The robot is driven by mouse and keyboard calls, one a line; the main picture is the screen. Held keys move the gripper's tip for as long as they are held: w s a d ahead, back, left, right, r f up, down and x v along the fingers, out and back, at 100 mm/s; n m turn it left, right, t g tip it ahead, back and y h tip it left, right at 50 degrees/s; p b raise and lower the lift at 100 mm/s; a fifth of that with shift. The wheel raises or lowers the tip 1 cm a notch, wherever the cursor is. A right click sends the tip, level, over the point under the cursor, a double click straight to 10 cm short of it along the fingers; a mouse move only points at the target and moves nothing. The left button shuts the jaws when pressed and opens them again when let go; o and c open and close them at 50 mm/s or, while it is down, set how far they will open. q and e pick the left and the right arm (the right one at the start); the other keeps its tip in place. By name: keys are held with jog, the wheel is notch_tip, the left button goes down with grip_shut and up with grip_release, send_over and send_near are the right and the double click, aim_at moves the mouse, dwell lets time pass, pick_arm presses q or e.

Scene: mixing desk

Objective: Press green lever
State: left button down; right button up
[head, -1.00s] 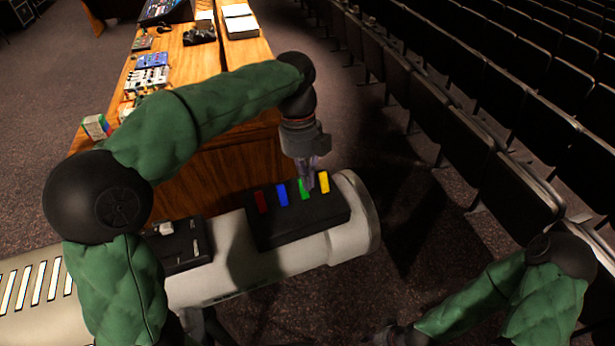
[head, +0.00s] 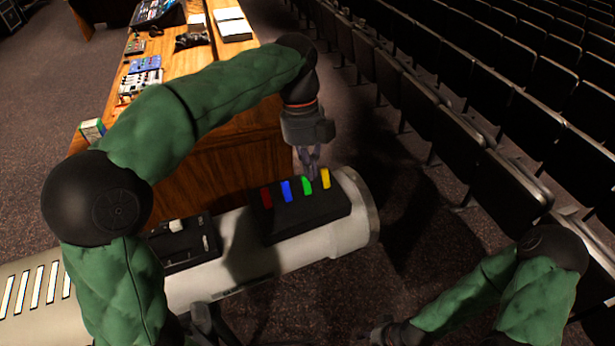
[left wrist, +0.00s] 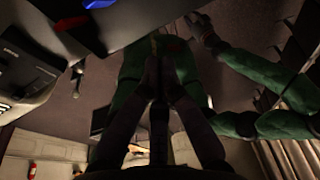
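The green lever (head: 307,187) is on a black box with a red lever (head: 266,198), a blue lever (head: 286,191) and a yellow lever (head: 326,178). The box (head: 300,222) sits on a pale cylinder. My left gripper (head: 312,174) points down just behind the green lever, close to its far end; I cannot tell whether they touch. Its fingertips are together, with nothing seen between them, as the left wrist view also shows (left wrist: 160,68). That view shows part of the blue lever (left wrist: 102,4). My right gripper (head: 382,331) is small and dark near the bottom edge.
The pale cylinder (head: 345,240) runs across the front and carries a second black panel (head: 185,242) left of the levers. A wooden desk (head: 225,155) with several devices stands behind. Rows of dark seats (head: 480,165) fill the right. Carpeted floor (head: 420,250) lies between.

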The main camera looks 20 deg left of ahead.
pick_arm(q)
jog(key=w+a+r, duration=0.3)
jog(key=w+r, duration=0.1)
jog(key=w, duration=0.1)
jog(key=shift+w, duration=0.15)
pick_arm(e)
jog(key=shift+w+d+f, duration=0.15)
jog(key=shift+w+f, duration=0.2)
jog(key=shift+w, duration=0.1)
